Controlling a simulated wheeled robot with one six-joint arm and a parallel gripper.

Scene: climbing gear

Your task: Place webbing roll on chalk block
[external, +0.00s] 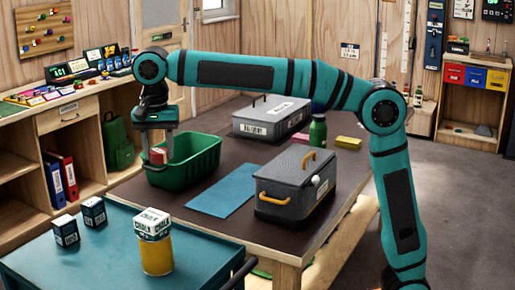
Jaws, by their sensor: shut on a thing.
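My gripper (156,148) points down at the left of the wooden table, over the near-left part of the green basket. It is shut on a small red thing, which looks like the webbing roll (158,156); the fingers hide part of it. Its exact height over the basket is hard to tell. A white chalk block (152,224) with dark lettering sits on top of a yellow cylinder (157,255) on the teal table in front.
The green basket (205,160) lies under my gripper. Two grey cases (297,185) (270,118), a green bottle (318,132) and a blue mat (222,193) are on the dark tabletop. The teal table (100,265) has free room around its blocks.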

